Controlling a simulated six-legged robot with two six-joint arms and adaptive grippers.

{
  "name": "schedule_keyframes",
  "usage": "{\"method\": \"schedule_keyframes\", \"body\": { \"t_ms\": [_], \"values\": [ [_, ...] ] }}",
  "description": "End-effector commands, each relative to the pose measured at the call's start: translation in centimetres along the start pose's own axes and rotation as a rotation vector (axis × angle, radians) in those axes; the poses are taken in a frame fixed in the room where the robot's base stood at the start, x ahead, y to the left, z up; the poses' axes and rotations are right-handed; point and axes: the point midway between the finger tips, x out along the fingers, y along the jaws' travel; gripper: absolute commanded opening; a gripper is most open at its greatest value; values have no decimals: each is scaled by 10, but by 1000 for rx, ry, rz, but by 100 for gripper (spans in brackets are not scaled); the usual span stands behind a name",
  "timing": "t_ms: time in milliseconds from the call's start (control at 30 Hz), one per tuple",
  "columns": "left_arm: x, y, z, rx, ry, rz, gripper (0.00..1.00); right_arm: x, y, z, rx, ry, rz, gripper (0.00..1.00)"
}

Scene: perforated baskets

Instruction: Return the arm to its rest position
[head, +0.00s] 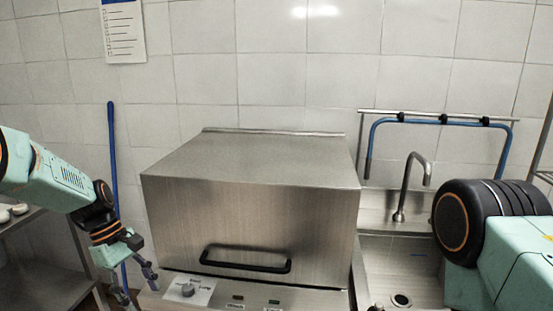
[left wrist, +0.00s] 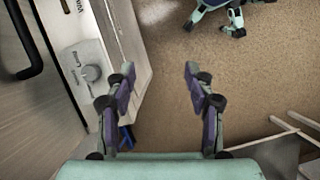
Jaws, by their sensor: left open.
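My left arm comes in from the left in the head view. Its gripper (head: 134,284) hangs low, just left of the front of the steel box-shaped machine (head: 250,225). In the left wrist view the two fingers of my left gripper (left wrist: 160,85) stand apart with nothing between them, only brown floor behind. The right arm shows at the right edge of the head view as a dark round joint and a mint link; its gripper is out of the picture.
The machine has a black handle (head: 245,261) and a knob (head: 187,290) close to my left gripper. A sink (head: 402,262) with a tap (head: 405,190) is at the right. A metal shelf (head: 50,262) stands at the left. A blue pole (head: 113,160) leans against the tiled wall.

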Motion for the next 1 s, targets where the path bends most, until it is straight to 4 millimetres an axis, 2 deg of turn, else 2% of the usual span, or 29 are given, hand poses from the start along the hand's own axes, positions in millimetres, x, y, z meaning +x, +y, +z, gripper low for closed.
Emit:
{"method": "schedule_keyframes", "body": {
  "t_ms": [200,367,467,567,767,867,1000],
  "values": [
    [4,22,-23,123,115,92,54,0,0,0,0,0,0,40],
    [16,26,-36,202,198,136,54,0,0,0,0,0,0,40],
    [31,26,-41,267,261,155,54,1,0,0,0,0,0,40],
    [58,19,-45,352,331,158,54,5,0,0,0,0,0,40],
    [133,-17,-44,564,469,125,54,21,0,0,0,0,0,40],
    [173,-45,-36,675,521,93,54,32,0,0,0,0,0,40],
    [230,-98,-16,839,562,34,54,52,0,0,0,0,0,40]
  ]
}}
